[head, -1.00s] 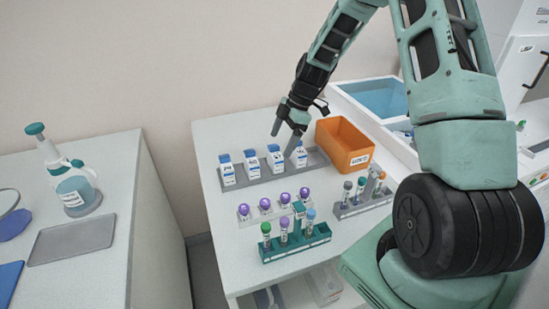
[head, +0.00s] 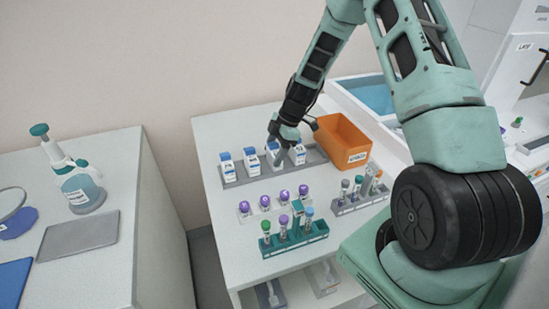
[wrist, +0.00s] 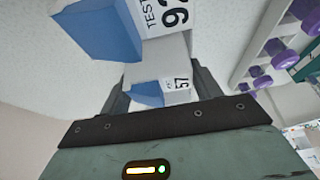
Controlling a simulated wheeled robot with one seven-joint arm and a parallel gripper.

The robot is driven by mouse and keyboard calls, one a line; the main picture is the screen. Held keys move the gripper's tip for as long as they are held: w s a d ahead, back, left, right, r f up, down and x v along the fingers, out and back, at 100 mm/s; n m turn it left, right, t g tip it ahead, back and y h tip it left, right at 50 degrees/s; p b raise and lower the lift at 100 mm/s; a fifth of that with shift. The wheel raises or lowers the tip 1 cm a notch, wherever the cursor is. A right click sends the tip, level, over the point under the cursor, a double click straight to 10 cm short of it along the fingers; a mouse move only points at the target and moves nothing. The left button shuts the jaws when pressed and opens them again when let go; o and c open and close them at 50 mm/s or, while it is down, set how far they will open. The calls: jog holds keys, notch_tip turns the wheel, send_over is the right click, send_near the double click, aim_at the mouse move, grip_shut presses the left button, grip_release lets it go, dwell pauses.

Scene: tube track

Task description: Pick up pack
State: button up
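The packs are small white boxes with blue tops, standing in a row in a grey rack (head: 262,176). In the head view, one pack (head: 227,168) is at the left end, another (head: 251,162) is beside it, and one (head: 299,153) is at the right end. My gripper (head: 281,155) is down at the third pack from the left and partly hides it. In the wrist view, a pack marked 57 (wrist: 178,87) lies between my spread fingers. A pack marked 92 (wrist: 165,20) is just beyond it. I see no clear grip.
An orange bin (head: 342,142) stands right of the rack. Purple-capped tubes (head: 284,195) stand in front, with a green tube rack (head: 295,241) and a grey tube rack (head: 360,201) nearby. A side bench with a wash bottle (head: 78,188) is at left.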

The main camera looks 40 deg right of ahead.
notch_tip(320, 180, up, 10)
jog(key=b, duration=0.2)
jog(key=shift+f+b, duration=0.2)
jog(key=shift+b, duration=0.2)
notch_tip(320, 180, up, 8)
jog(key=p, duration=0.4)
jog(key=shift+f, duration=0.25)
